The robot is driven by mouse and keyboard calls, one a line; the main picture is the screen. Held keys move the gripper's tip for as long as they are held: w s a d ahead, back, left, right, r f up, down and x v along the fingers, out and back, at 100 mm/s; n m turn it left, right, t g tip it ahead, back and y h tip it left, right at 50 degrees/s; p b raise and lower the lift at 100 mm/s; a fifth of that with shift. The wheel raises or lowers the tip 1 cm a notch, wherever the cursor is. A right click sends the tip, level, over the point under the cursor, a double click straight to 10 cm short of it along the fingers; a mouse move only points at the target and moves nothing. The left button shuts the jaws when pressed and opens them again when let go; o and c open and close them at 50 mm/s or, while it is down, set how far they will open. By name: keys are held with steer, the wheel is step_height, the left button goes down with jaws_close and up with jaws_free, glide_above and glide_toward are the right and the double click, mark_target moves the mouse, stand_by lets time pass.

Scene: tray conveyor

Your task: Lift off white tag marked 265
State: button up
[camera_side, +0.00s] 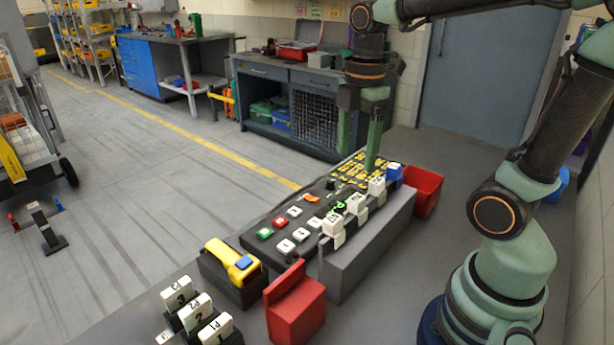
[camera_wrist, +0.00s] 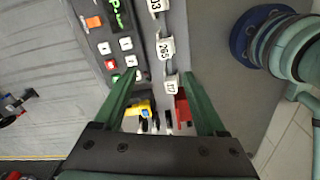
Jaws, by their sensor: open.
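The white tag marked 265 (camera_wrist: 165,48) shows in the wrist view, hanging at the panel's edge between two other white tags. The upper one (camera_wrist: 157,7) ends in 03, and the lower one (camera_wrist: 171,84) seems to start with 17. In the side view a row of white tags runs along the grey block; the middle one (camera_side: 355,204) appears to be 265, but its print is too small to read. My gripper (camera_wrist: 159,76) is open, with both green fingers apart and nothing between them. In the side view my gripper (camera_side: 371,168) points down over the far end of the panel, apart from the tags.
The black control panel (camera_side: 262,248) with coloured buttons lies beside the grey block (camera_side: 345,278). A red bin (camera_side: 425,190) stands at its far end. A red holder (camera_side: 296,308), a yellow device (camera_side: 228,258) and several numbered white blocks (camera_side: 198,309) stand at the near end.

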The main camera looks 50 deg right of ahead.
mark_target(358, 198)
steer(key=f+n, duration=0.1)
steer(key=f, duration=0.3)
steer(key=f+n, duration=0.1)
steer(key=f, duration=0.3)
steer(key=s+f+n+g, duration=0.1)
steer(key=f, duration=0.3)
steer(key=shift+d+f, duration=0.1)
steer(key=shift+d, duration=0.25)
jaws_close()
